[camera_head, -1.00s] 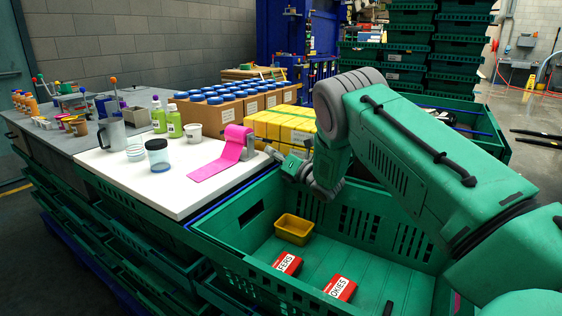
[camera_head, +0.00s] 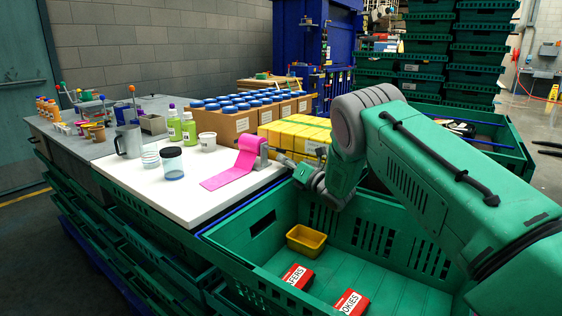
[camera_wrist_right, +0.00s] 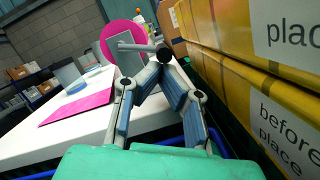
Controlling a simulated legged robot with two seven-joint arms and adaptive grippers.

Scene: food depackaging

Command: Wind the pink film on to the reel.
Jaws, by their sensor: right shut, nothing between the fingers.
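The pink film (camera_head: 228,180) runs as a flat strip over the white board (camera_head: 150,200) and up onto the reel (camera_head: 262,152), which has a grey stand at the board's right edge. In the right wrist view the film (camera_wrist_right: 75,107) lies left of the grey plate (camera_wrist_right: 131,60), with a round pink roll (camera_wrist_right: 111,38) behind it. A grey bar, like a crank handle (camera_wrist_right: 132,46), sticks out towards my right gripper (camera_wrist_right: 162,53). That gripper is shut and empty, its fingertips at the bar's end; whether they touch it is unclear. My left gripper is not in view.
Yellow packs (camera_head: 285,134) stand close right of the reel and my right gripper. A green crate (camera_head: 225,240) with a yellow tub (camera_head: 306,240) lies in front. A dark-lidded jar (camera_head: 172,163) and a white cup (camera_head: 208,142) stand left of the film.

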